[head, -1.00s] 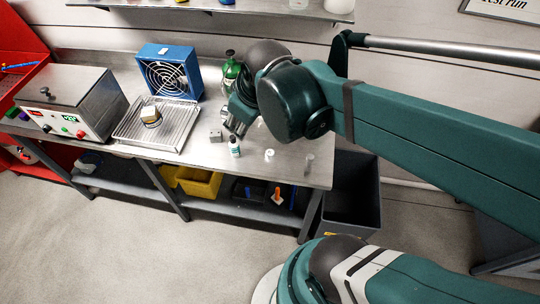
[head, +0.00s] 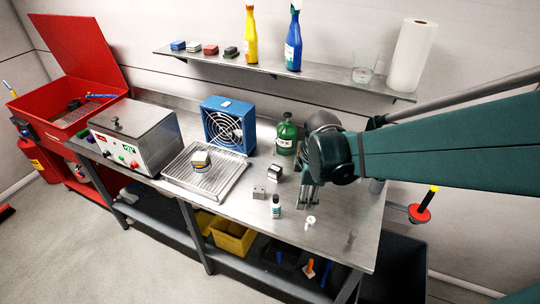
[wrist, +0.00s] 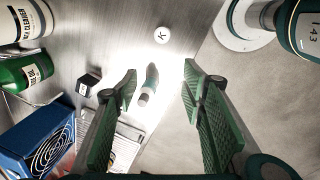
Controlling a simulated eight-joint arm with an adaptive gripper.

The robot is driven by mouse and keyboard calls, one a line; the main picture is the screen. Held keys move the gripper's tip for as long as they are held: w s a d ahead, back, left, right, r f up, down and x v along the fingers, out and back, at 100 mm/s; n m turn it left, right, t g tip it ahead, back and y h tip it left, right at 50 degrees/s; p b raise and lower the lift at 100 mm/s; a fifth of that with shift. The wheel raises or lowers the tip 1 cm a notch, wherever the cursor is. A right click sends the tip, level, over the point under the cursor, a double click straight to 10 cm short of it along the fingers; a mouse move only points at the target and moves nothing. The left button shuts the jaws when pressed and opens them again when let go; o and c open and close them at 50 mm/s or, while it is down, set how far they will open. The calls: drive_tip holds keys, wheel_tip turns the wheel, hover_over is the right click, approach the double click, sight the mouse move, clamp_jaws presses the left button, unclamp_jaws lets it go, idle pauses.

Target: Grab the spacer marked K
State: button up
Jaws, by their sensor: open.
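The spacer marked K is a small white round piece (wrist: 162,35) with a dark letter on its top, in the upper middle of the wrist view. In the head view a small white piece that looks like it (head: 310,222) stands on the bench (head: 232,205), near its front edge. My gripper (wrist: 160,80) is open and empty, its two green-padded fingers spread apart. In the wrist view the spacer lies beyond the fingertips, not between them. In the head view my gripper (head: 308,203) points down, just behind the spacer and above the bench.
A small white-labelled bottle (head: 275,208) stands left of the spacer. A grey cylinder (head: 351,238) stands to its right. A grey block (head: 259,192), a dark box (head: 274,172) and a green bottle (head: 286,135) are nearby. A tray (head: 226,180) and blue fan (head: 228,125) are farther left.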

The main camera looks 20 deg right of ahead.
sight(311, 219)
drive_tip(key=shift+w+d+f+n+g+b, duration=0.1)
drive_tip(key=shift+d+f+n+g+b, duration=0.25)
drive_tip(key=shift+d+f+n, duration=0.85)
drive_tip(key=shift+w+d+f+n+g+b, duration=0.15)
drive_tip(key=shift+d+f+n+g+b, duration=0.25)
drive_tip(key=shift+f, duration=1.55)
drive_tip(key=shift+w+d+f+n+g+b, duration=0.1)
drive_tip(key=shift+d+f+n+g+b, duration=0.15)
drive_tip(key=shift+d+f+n, duration=0.95)
drive_tip(key=shift+a+f+m, duration=0.3)
drive_tip(key=shift+a+f, duration=0.05)
drive_tip(key=shift+a, duration=0.15)
drive_tip(key=shift+f, duration=1.3)
drive_tip(key=shift+f, duration=0.1)
drive_tip(key=shift+f+b, duration=0.5)
drive_tip(key=shift+f, duration=2)
drive_tip(key=c, duration=1)
